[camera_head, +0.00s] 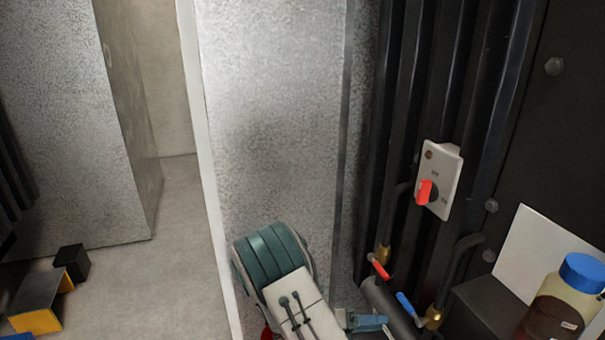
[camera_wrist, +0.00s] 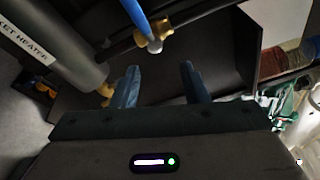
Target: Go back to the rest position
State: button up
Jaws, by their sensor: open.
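My arm (camera_head: 290,290) reaches up from the bottom of the head view, with its teal and white links in front of the grey metal panel. My gripper (camera_head: 368,322) is partly visible at the bottom, left of the blue-handled valve (camera_head: 407,304). In the wrist view my gripper (camera_wrist: 160,86) has its two blue fingers spread apart, with nothing between them. The blue valve handle (camera_wrist: 137,22) and its brass fitting (camera_wrist: 153,40) are just beyond the fingertips, apart from them as far as I can tell.
A dark heater cylinder (camera_wrist: 55,45) lies close at the left. A red-handled valve (camera_head: 379,267) and a switch plate with a red knob (camera_head: 439,181) are on the black genset. A blue-capped bottle (camera_head: 563,305) stands at right. The floor (camera_head: 180,240) at left is partly clear.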

jog(key=s+a+r+m+t+y, duration=0.1)
jog(key=s+r+m+y, duration=0.7)
jog(key=m, duration=0.8)
jog(key=s+a+r+m+t+y, duration=0.1)
jog(key=s+r+m+y, duration=0.8)
jog(key=m, duration=0.7)
notch_tip(320, 180, up, 3)
jog(key=shift+s+a+f+m+y, duration=0.1)
jog(key=shift+s+a+m+y, duration=0.25)
jog(key=shift+s, duration=0.15)
